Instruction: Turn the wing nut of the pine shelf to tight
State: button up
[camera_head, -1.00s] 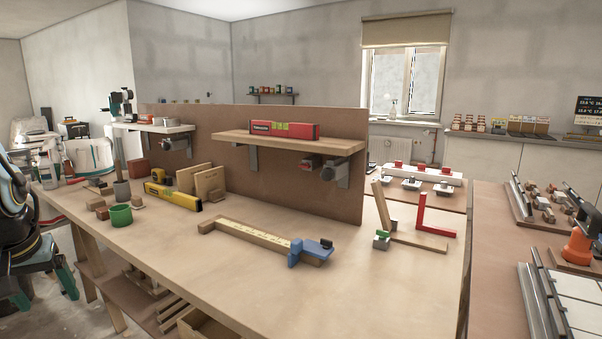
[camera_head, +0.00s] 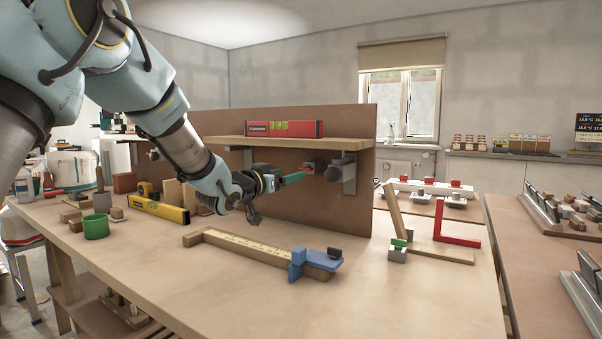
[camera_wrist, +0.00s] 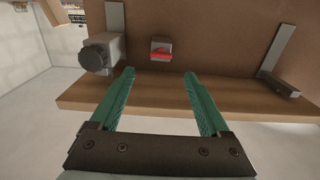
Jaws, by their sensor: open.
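The pine shelf (camera_head: 350,146) is fixed to the brown back panel, with a red spirit level (camera_head: 283,128) on top. Under it, the wing nut (camera_wrist: 162,53) shows as a small red piece on a grey block in the wrist view. It also shows, partly hidden by my fingers, in the head view (camera_head: 308,167). My gripper (camera_wrist: 159,72) is open and empty, its two teal fingers pointing at the wing nut from a short distance. The wing nut lies between the finger lines, apart from both. The wrist view shows the shelf upside down.
A dark round knob on a grey block (camera_wrist: 97,54) sits beside the wing nut, close to one finger. Shelf brackets (camera_wrist: 265,60) stand on both sides. Below, the bench holds a blue-ended wooden gauge (camera_head: 255,250), a yellow level (camera_head: 158,209) and a green cup (camera_head: 96,227).

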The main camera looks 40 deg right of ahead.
aim_at(304, 170)
jog(key=p+x, duration=0.1)
jog(key=x, duration=0.7)
jog(key=shift+w, duration=0.1)
grip_shut()
dwell(0.5)
